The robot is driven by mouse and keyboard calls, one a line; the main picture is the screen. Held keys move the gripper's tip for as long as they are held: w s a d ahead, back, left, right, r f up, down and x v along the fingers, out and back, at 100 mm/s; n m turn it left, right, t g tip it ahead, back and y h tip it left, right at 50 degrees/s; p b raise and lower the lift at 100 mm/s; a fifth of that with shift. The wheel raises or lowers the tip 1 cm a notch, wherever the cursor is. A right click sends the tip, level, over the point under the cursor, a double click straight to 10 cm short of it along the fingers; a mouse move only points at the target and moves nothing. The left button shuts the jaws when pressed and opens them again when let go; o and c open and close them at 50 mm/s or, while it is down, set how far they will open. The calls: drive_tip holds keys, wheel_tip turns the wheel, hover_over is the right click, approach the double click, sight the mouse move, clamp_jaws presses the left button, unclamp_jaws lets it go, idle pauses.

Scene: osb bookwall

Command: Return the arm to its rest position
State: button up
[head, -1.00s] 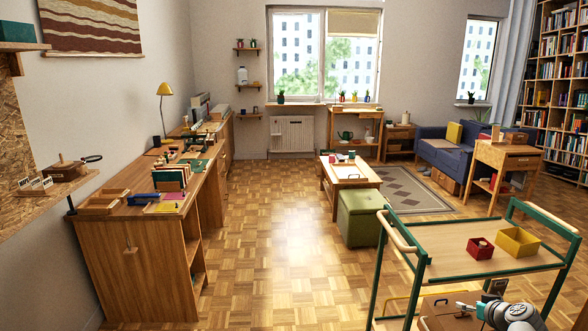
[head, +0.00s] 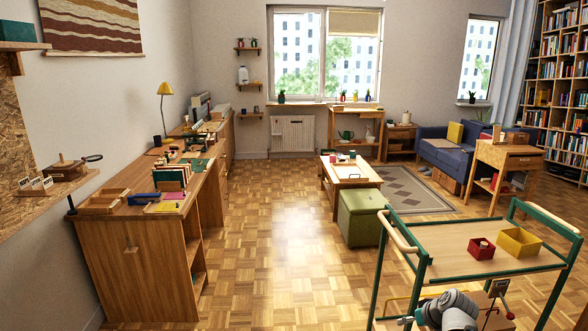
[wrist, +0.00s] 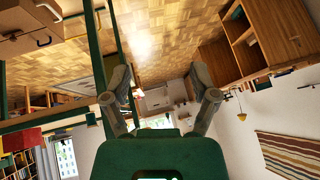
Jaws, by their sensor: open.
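My gripper (wrist: 160,82) shows in the wrist view, with its two grey fingers spread apart and nothing seen between the tips. A green block-like shape at the bottom centre hides the base of the fingers; I cannot tell what it is. In the head view my grey arm is bent low at the lower right, in front of the green-framed cart (head: 428,262). I cannot make out the fingers clearly there.
A red box (head: 481,249) and a yellow bin (head: 519,242) sit on the cart's upper shelf. A green ottoman (head: 362,217) and a low table (head: 349,176) stand beyond. The wooden desk (head: 135,250) is at left. Parquet floor between desk and cart is clear.

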drive_tip(key=s+a+f+g+h, duration=0.2)
drive_tip(key=s+a+g, duration=0.15)
drive_tip(key=a, duration=0.45)
drive_tip(key=s+a+f+g+h, duration=0.1)
drive_tip(key=s+a+f+g, duration=0.15)
drive_tip(key=s+a, duration=0.4)
wheel_tip(320, 180, up, 15)
drive_tip(key=w+a+p, duration=0.1)
drive_tip(key=w+p, duration=0.1)
drive_tip(key=p, duration=1.2)
drive_tip(key=shift+r+m, duration=0.2)
drive_tip(key=shift+m, duration=0.2)
